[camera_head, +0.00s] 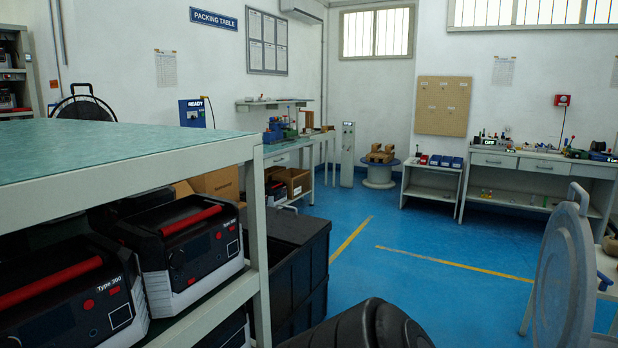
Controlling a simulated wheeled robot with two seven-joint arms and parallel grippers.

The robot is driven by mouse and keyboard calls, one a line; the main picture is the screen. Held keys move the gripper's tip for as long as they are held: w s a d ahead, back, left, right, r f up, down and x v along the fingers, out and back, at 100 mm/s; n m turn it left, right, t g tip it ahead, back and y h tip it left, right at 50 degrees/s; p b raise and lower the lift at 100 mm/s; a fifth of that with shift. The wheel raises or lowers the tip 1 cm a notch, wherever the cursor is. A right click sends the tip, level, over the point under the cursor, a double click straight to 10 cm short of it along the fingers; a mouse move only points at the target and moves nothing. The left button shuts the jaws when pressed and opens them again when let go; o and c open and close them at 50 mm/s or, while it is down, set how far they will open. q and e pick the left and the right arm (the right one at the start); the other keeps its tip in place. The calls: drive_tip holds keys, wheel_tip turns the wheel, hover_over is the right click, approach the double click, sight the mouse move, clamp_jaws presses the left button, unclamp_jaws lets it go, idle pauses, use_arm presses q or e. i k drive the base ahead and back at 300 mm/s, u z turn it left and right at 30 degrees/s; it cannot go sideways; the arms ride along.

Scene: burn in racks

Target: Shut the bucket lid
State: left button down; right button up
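A large round grey disc (564,285) stands upright at the right edge, with a small handle or knob at its top; it looks like a raised bucket lid. The bucket below it is out of the frame, so I cannot see how it is joined. A dark round disc with a hoop handle (85,106) stands upright behind the shelf at the left; I cannot tell whether it is also a lid. Neither of my grippers shows.
A rack with a green top (110,150) holds red-handled black and white units (185,245) at the left. Black crates (300,255) stand beside it. Workbenches (540,165) line the back wall. The blue floor (420,235) in the middle is clear.

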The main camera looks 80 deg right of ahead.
sight(564, 300)
drive_tip(key=z, duration=4.15)
drive_tip(key=i, duration=1.65)
drive_tip(key=z, duration=0.05)
